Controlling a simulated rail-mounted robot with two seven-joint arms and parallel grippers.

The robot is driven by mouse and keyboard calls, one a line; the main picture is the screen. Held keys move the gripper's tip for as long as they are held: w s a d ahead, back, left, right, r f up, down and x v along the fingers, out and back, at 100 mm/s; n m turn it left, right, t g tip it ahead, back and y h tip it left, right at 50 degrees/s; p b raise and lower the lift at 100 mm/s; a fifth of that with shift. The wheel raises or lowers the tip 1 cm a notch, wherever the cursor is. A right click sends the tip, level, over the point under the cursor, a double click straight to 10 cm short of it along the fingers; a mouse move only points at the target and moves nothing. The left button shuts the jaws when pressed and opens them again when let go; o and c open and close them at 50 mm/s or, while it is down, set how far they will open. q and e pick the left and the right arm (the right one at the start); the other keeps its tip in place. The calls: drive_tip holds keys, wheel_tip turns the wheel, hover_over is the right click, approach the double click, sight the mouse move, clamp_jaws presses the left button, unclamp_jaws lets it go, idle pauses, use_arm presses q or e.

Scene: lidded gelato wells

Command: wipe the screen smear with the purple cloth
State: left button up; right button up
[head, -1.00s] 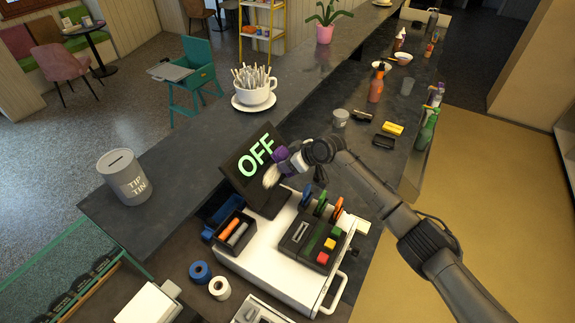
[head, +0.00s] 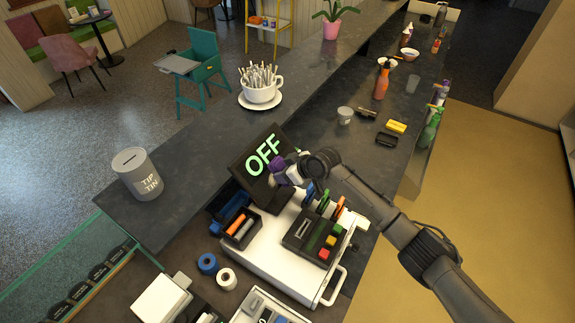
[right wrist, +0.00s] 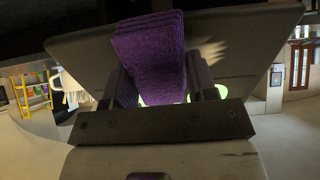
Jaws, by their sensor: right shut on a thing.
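The dark screen (head: 246,174) shows green "OFF" letters and stands tilted on the white register. My right gripper (head: 281,174) is at the screen's lower right, shut on the purple cloth (head: 276,164). In the right wrist view the folded cloth (right wrist: 150,55) sticks out between the fingers towards the screen panel (right wrist: 85,52). I cannot tell whether it touches. A pale streaky patch, apparently the smear (right wrist: 212,50), shows on the panel beside the cloth. In the head view the gripper and cloth cover the area where a pale patch showed earlier. My left gripper is not in view.
The white register (head: 262,255) with its keypad (head: 308,240) sits below the screen. The tip tin (head: 137,174) and a cup of sticks (head: 260,91) stand on the raised counter.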

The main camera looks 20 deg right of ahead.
sight(269, 186)
drive_tip(key=shift+s+a+r+p, duration=0.25)
drive_tip(key=shift+s+a+p, duration=0.25)
drive_tip(key=shift+a+p, duration=0.2)
drive_tip(key=shift+s+a+f+p, duration=0.1)
drive_tip(key=shift+s+a+p, duration=0.2)
drive_tip(key=shift+a, duration=0.1)
drive_tip(key=shift+s+a+p, duration=0.3)
drive_tip(key=shift+a+p, duration=0.2)
drive_tip(key=shift+p, duration=0.1)
drive_tip(key=shift+s+a+p, duration=0.4)
drive_tip(key=shift+a+p, duration=0.2)
drive_tip(key=shift+a, duration=0.05)
drive_tip(key=shift+s+a+f, duration=0.15)
drive_tip(key=shift+s+a, duration=0.1)
drive_tip(key=shift+a, duration=0.15)
